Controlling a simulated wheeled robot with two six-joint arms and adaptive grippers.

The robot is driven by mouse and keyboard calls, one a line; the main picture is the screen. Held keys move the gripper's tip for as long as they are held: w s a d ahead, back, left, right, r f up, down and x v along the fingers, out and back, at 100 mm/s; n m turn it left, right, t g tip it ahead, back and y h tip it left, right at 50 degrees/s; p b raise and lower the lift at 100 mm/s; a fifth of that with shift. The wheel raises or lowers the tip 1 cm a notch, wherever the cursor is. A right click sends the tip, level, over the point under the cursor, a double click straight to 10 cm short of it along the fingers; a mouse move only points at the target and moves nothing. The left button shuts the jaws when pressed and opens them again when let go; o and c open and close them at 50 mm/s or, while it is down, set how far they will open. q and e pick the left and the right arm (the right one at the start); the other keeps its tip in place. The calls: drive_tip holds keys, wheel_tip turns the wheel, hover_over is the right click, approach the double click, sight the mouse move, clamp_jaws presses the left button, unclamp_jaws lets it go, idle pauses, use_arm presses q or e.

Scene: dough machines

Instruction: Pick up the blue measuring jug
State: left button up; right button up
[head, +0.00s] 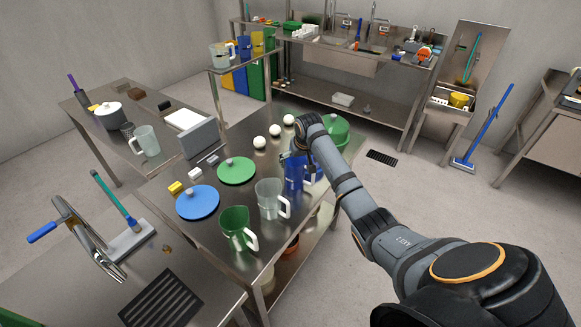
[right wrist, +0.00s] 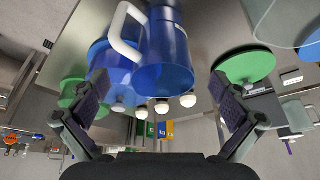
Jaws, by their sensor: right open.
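The blue measuring jug (head: 294,172) stands upright on the steel table, near its right edge and partly hidden by my right arm. Its white handle points to the right in the head view. In the right wrist view the jug (right wrist: 168,62) looks large and its white handle is at upper left. My right gripper (head: 291,154) is over the jug's upper part in the head view. In the right wrist view its fingers are spread wide with the jug seen between them, and nothing is gripped. I cannot tell whether a finger touches the jug. My left gripper is out of view.
A clear jug (head: 268,195) and a green jug (head: 236,222) stand in front of the blue one. A blue lid (head: 197,203) and a green lid (head: 236,171) lie to the left. White balls (head: 260,142) and a green domed item (head: 337,128) are behind.

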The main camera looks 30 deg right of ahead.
sight(298, 165)
drive_tip(key=shift+s+f, duration=0.35)
drive_tip(key=shift+s, duration=0.1)
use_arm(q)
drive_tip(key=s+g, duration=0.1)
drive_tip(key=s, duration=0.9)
use_arm(e)
drive_tip(key=shift+x, duration=1.2)
drive_tip(key=shift+w+f+p, duration=0.5)
drive_tip(key=shift+w+f, duration=0.55)
drive_tip(key=shift+f, duration=0.1)
drive_tip(key=x, duration=0.3)
drive_tip(key=shift+w+d+f+b, duration=0.1)
drive_tip(key=shift+w+f+b, duration=0.15)
drive_tip(key=shift+w+b, duration=0.05)
drive_tip(key=shift+s, duration=0.1)
drive_tip(key=c, duration=1)
drive_tip(key=shift+c, duration=0.8)
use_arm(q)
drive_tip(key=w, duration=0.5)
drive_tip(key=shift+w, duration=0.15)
